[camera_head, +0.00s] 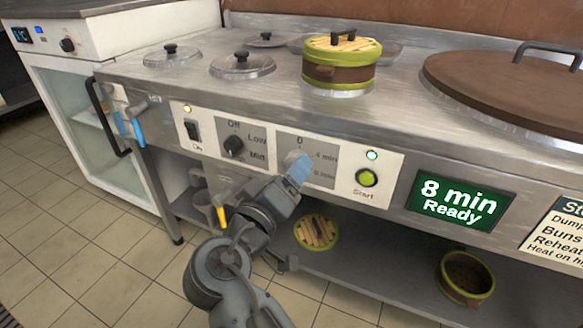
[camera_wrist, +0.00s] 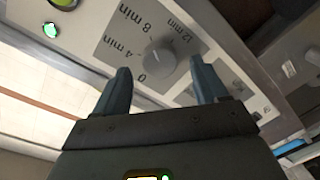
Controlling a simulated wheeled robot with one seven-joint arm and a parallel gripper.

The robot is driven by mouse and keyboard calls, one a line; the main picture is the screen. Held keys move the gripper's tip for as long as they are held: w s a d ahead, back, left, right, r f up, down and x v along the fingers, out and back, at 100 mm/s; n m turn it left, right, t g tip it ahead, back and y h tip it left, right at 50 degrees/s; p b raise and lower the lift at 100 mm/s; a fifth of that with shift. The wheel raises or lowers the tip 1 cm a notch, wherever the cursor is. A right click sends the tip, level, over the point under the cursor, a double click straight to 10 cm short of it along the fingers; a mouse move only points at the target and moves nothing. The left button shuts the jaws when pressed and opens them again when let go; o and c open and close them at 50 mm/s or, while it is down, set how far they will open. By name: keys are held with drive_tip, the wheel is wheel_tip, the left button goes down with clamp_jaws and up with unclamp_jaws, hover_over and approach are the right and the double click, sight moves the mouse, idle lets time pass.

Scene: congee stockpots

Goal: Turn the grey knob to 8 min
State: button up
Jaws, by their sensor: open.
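The grey knob (camera_head: 294,157) is on the light panel at the front of the steel counter, partly hidden by my gripper in the head view. In the wrist view the grey knob (camera_wrist: 167,62) has marks 0, 4 min, 8 min and 12 min around it. I cannot clearly tell its pointer's direction. My gripper (camera_head: 299,170) is at the panel. In the wrist view my gripper (camera_wrist: 162,78) is open, with one finger to each side of the knob and gaps between. A green display (camera_head: 461,201) reads "8 min Ready".
A steamer basket (camera_head: 340,70) and a large brown lid (camera_head: 510,85) are on top. A lower shelf (camera_head: 380,285) lies beneath.

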drive_tip(key=p+v, duration=0.1)
drive_tip(key=v, duration=0.4)
drive_tip(key=shift+s, duration=0.15)
drive_tip(key=shift+d+f, duration=0.1)
